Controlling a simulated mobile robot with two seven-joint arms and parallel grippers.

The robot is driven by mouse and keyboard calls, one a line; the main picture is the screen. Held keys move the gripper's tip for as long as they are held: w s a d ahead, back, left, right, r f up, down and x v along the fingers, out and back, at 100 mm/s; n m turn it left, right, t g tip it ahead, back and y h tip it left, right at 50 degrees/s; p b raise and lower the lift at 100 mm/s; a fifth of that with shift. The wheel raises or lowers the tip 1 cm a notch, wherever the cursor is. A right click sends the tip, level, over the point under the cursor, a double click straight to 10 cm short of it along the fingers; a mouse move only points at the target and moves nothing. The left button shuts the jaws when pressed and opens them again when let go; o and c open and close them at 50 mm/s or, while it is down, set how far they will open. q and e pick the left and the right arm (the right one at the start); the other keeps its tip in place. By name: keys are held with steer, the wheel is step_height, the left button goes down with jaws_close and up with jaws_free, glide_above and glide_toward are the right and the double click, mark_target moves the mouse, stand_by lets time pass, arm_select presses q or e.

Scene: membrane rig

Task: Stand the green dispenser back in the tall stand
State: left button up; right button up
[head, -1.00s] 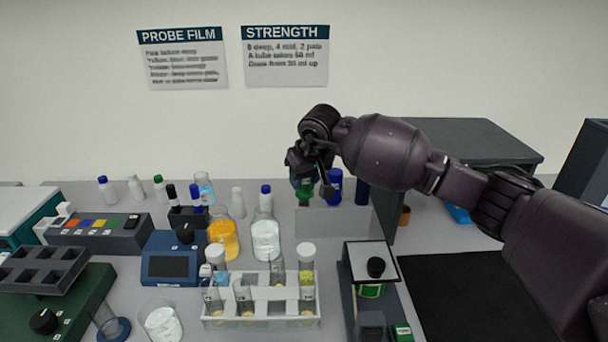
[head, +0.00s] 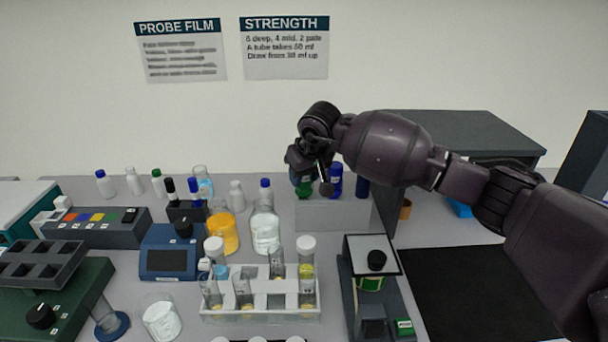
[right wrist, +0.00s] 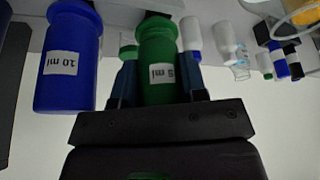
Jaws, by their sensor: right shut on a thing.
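The green dispenser (head: 304,189), labelled 5 ml, is in my right gripper (head: 306,177) at the back of the bench. In the right wrist view the green dispenser (right wrist: 158,85) is between the two fingers, which are shut on its body. The light grey stand (head: 335,216) is just below and in front of it in the head view. The dispenser's lower end is hidden behind the stand's top edge, so I cannot tell whether it rests in it. A blue dispenser (head: 335,180) is close on the right; its 10 ml label shows in the right wrist view (right wrist: 68,62). My left gripper is out of view.
A darker blue dispenser (head: 362,188) is further right, beside a dark panel (head: 385,205). A glass flask (head: 265,232) and a tube rack (head: 262,313) stand in front and left. A dark device (head: 371,255) stands in front. A black mat (head: 470,290) is clear.

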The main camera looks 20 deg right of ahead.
steer(key=shift+f, duration=0.25)
steer(key=o, duration=1.1)
steer(key=a+v, duration=0.1)
steer(key=v, duration=1)
steer(key=shift+d, duration=0.5)
